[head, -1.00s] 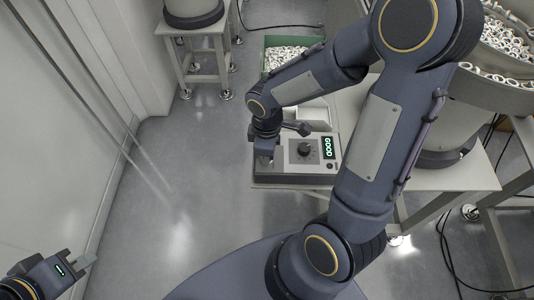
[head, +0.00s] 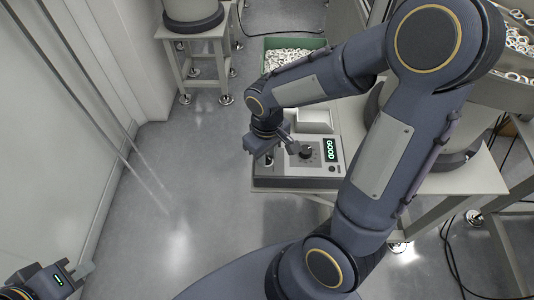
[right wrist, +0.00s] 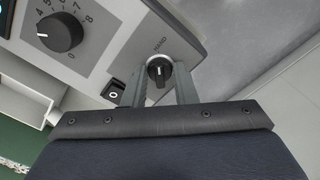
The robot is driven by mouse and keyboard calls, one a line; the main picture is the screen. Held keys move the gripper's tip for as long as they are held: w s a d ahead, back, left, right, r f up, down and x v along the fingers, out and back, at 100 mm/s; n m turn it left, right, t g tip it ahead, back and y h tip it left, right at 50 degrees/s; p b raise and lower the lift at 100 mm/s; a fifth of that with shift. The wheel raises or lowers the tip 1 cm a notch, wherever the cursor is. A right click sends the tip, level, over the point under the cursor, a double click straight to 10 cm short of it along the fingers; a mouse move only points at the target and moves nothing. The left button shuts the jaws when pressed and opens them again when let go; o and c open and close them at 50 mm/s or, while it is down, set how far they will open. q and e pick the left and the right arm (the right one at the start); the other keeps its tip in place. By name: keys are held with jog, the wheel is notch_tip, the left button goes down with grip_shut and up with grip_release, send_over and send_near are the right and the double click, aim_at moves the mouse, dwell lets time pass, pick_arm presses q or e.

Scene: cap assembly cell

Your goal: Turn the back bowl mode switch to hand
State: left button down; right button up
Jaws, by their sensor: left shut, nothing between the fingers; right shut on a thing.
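The mode switch (right wrist: 160,70) is a small black knob with a white mark, on the grey control box, close to a "HAND" label in the right wrist view. My right gripper (right wrist: 161,88) is shut on this knob, one finger on each side. In the head view my right gripper (head: 265,158) is at the left part of the control box (head: 290,183), and my arm hides the switch there. I cannot tell exactly which way the knob's mark points. My left gripper (head: 82,270) is shut and empty at the lower left, far from the box.
A bowl feeder stands at right. The floor left of the box is clear.

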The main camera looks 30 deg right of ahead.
aim_at(267, 157)
dwell(0.4)
jog(key=o, duration=1)
notch_tip(267, 157, up, 8)
jog(key=shift+f+p, duration=0.1)
jog(key=shift+p, duration=0.55)
